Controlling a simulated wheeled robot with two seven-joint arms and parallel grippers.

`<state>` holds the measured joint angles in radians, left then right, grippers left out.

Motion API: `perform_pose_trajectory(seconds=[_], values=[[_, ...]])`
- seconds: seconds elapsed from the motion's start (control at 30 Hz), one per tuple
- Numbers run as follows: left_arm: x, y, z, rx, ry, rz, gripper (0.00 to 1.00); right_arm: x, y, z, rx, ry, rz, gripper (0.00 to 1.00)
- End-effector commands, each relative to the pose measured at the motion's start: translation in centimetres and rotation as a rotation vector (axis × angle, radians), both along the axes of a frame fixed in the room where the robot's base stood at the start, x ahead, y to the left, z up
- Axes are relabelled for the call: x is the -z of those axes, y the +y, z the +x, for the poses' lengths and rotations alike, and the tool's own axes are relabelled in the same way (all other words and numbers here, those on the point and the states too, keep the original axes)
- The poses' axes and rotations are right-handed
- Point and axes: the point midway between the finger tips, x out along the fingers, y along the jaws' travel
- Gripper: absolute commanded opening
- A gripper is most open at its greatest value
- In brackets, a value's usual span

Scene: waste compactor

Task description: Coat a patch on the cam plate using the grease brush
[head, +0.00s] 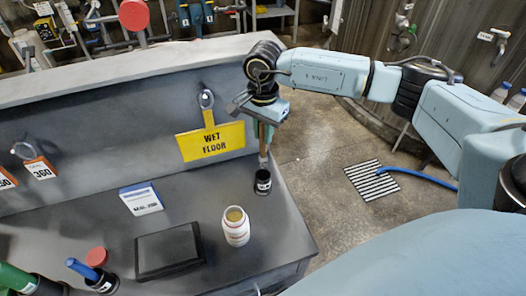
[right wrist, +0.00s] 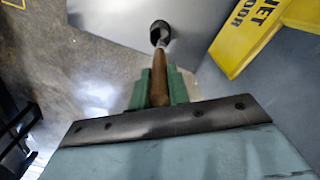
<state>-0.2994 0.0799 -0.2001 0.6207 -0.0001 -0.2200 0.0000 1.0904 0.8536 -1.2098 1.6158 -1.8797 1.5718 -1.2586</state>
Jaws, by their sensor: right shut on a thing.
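My right gripper (head: 266,125) is at the right end of the grey bench, pointing down. It is shut on the wooden handle of the grease brush (head: 263,153). The handle (right wrist: 160,78) also shows between green fingers in the right wrist view. The brush's lower end is at a small black labelled cup (head: 263,183) on the bench, also seen in the wrist view (right wrist: 159,31). The bristles are hidden, seemingly inside the cup. No part is clearly recognisable as the cam plate. My left gripper is not in view.
An open white jar (head: 236,228) with tan contents stands near the front right. A flat black block (head: 168,250) lies left of it. A blue-handled tool (head: 83,269) stands in a black holder at front left.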

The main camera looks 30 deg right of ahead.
Motion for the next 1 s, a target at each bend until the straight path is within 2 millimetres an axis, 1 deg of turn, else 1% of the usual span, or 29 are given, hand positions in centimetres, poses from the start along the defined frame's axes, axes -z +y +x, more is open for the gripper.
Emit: perform_pose_trajectory(seconds=[0.4, 0.5, 0.57, 0.67, 0.77, 0.8, 0.9, 1.0], values=[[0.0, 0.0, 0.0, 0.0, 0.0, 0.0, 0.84, 0.1, 0.0, 0.0, 0.0, 0.0, 0.0, 0.0], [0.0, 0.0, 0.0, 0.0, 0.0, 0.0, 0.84, 0.1, 0.4, -0.2, -0.004, -0.002, 0.009, 0.0], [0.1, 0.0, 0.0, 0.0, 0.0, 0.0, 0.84, 0.2, 1.0, -0.6, -0.01, -0.003, 0.023, 0.0], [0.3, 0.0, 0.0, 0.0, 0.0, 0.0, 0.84, 0.4, 2.7, -1.6, -0.029, -0.011, 0.072, 0.0], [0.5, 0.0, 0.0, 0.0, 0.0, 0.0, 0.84, 0.3, 4.7, -3.2, -0.045, -0.025, 0.145, 0.0], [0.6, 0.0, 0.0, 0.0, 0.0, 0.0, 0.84, 0.2, 5.5, -3.9, -0.051, -0.031, 0.178, 0.0], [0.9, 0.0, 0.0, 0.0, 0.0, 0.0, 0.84, -0.4, 6.9, -5.4, -0.058, -0.05, 0.261, 0.0], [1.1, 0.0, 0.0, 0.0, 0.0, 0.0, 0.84, -1.2, 7.6, -6.9, -0.056, -0.067, 0.335, 0.0]])
